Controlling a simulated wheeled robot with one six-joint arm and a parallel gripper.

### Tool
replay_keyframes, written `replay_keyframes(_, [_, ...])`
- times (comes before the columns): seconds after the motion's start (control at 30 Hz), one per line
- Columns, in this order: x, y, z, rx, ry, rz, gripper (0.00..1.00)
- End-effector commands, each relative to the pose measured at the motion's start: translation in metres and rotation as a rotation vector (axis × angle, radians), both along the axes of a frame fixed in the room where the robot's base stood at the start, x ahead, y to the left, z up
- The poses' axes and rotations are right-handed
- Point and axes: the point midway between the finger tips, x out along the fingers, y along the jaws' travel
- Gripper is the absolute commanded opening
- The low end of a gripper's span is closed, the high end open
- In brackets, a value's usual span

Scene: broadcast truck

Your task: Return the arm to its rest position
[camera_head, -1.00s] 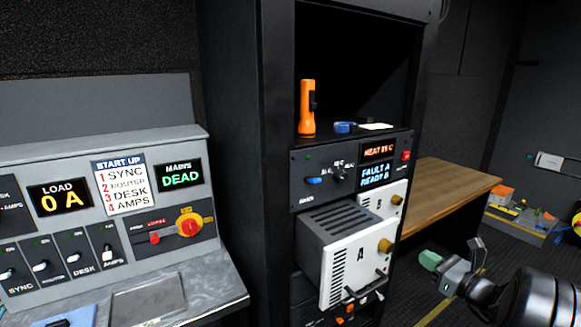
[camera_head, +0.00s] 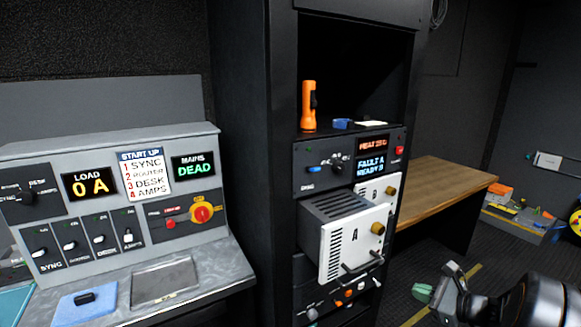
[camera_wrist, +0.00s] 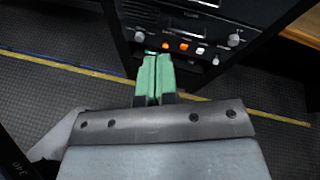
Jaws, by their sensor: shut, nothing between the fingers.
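My gripper (camera_head: 422,292) is at the lower right of the head view, in front of and to the right of the rack, with green fingertips. In the wrist view its two green fingers (camera_wrist: 154,78) lie side by side, shut with nothing between them. They point towards the lower panel of the rack (camera_wrist: 185,45) and appear apart from it. My dark arm enters from the lower right of the head view.
Module A (camera_head: 353,240) sticks out of the rack. An orange flashlight (camera_head: 309,106) stands on the rack's shelf. A wooden desk (camera_head: 440,187) is behind to the right. The control console (camera_head: 120,215) is at left. Dark floor (camera_head: 480,265) is open around my arm.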

Motion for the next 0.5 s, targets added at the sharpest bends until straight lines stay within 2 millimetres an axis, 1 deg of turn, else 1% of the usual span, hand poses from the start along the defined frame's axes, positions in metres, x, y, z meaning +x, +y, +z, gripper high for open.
replay_keyframes(0.17, [-0.032,0.037,-0.016,-0.275,0.045,0.251,0.00])
replay_keyframes(0.27, [-0.060,0.064,-0.022,-0.500,0.050,0.480,0.00])
replay_keyframes(0.3, [-0.073,0.075,-0.023,-0.613,0.043,0.597,0.00])
replay_keyframes(0.37, [-0.094,0.089,-0.022,-0.792,0.020,0.790,0.00])
replay_keyframes(0.4, [-0.107,0.096,-0.020,-0.912,-0.002,0.918,0.00])
replay_keyframes(0.5, [-0.133,0.110,-0.010,-1.200,-0.085,1.220,0.00])
